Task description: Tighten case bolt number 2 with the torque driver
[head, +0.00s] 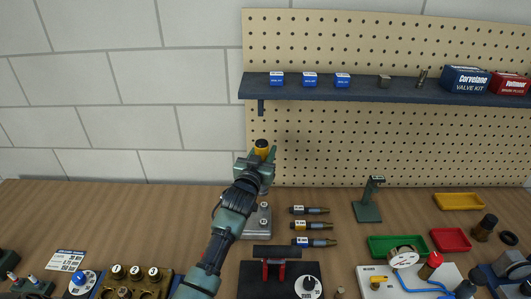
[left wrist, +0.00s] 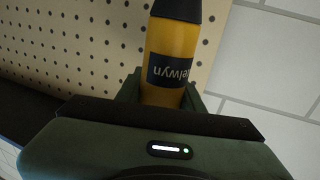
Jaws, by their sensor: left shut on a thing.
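My left gripper (head: 262,163) is shut on a yellow driver with a black cap (head: 262,152), seen near the middle of the head view. The left wrist view shows the yellow handle (left wrist: 170,80) with a dark label between my fingers (left wrist: 165,95). The driver's lower end is hidden behind my gripper. Below it on the bench, a light grey metal block (head: 262,233) carries round bolt heads (head: 264,207); my arm covers its left part. I cannot read any bolt numbers or tell whether the driver touches a bolt. My right gripper is not in view.
A dark box with a dial (head: 262,283) stands in front. A shelf (head: 330,90) on the pegboard holds small boxes. Bare wood shows at left.

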